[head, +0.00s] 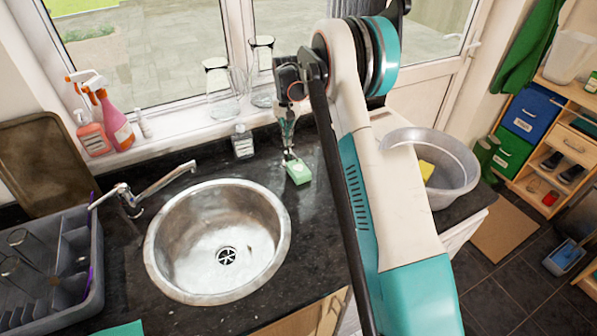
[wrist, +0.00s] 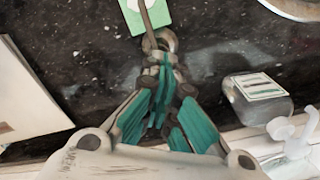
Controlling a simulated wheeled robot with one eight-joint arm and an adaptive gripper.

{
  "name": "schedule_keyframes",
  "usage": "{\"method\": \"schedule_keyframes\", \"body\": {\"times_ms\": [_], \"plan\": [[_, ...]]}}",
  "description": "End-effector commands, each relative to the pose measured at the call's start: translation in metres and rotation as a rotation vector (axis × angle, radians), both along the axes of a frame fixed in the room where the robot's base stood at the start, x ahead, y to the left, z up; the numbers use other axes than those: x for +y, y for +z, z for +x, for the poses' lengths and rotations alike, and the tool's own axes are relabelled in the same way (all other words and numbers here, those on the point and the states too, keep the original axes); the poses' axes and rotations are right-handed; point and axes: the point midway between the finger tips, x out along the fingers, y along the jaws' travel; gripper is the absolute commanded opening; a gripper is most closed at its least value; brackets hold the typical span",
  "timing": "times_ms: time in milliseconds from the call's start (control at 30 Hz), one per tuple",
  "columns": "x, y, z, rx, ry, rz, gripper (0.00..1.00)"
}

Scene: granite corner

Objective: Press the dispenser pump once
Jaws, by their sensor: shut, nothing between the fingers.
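A small metallic dispenser pump (wrist: 166,40) shows just beyond my fingertips in the wrist view. Its thin spout reaches over a green block with a white mark (wrist: 146,14). In the head view the green block (head: 299,172) lies on the dark counter right of the sink, with the pump (head: 290,156) at its back edge. My gripper (head: 288,146) points down over the pump, its teal fingers shut and empty; the fingertips (wrist: 163,62) overlap the pump head. I cannot tell whether they touch it. The pump's lower part is hidden.
A clear labelled bottle (head: 243,142) stands left of my gripper, near the windowsill. The round sink (head: 217,201) and tap (head: 146,190) are front left. A grey basin (head: 455,160) with a yellow item (head: 426,169) stands right. Glasses (head: 221,90) and spray bottles (head: 117,122) line the sill.

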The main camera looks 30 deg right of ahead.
Motion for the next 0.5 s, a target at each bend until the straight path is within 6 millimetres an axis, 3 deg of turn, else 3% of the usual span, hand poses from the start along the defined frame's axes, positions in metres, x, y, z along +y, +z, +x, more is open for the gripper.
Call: {"method": "schedule_keyframes", "body": {"times_ms": [500], "plan": [[0.0000,0.0057,0.0001,0.000,0.000,0.000,0.00]]}}
